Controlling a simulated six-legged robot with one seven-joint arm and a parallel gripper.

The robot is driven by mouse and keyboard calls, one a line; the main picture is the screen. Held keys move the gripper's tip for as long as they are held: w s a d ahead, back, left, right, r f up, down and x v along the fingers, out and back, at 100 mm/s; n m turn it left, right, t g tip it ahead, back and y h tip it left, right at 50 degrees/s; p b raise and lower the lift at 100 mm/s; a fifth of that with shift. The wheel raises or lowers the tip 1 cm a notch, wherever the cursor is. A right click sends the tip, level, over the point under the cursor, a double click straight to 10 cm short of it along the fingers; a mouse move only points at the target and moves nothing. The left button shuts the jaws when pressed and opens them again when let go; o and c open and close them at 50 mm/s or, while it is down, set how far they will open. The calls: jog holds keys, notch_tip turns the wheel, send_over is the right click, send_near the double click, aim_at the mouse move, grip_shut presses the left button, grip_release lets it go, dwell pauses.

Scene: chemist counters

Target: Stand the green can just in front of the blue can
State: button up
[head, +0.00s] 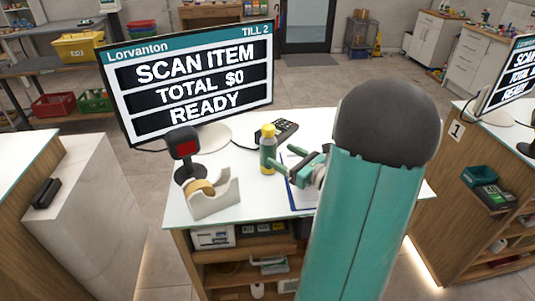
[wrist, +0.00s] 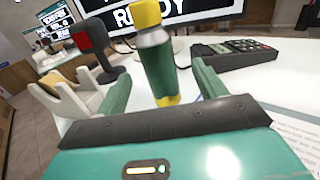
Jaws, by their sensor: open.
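A green and grey can-like bottle (head: 268,152) with a yellow top stands upright on the white counter. It also shows in the wrist view (wrist: 157,65), with a yellow band at its base. It is the only green can-like thing I see on this counter. My gripper (head: 283,161) is open and empty, low over the counter to the right of the bottle. In the wrist view the bottle stands ahead, between the lines of the two fingers (wrist: 163,85). I cannot tell whether any finger touches it. No blue can shows in either view.
A till screen (head: 188,80) stands behind the bottle. A red-faced scanner (head: 184,148) and a tape dispenser (head: 213,195) stand to the left. A card terminal (head: 276,132) lies close behind, and a clipboard (head: 297,195) lies under my arm.

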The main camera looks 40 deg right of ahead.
aim_at(264, 146)
jog(key=w, duration=0.5)
jog(key=w+a, duration=0.1)
jog(key=w, duration=0.2)
jog(key=shift+w+f, duration=0.1)
jog(key=shift+f, duration=0.05)
jog(key=c, duration=1.3)
jog(key=shift+c, duration=0.2)
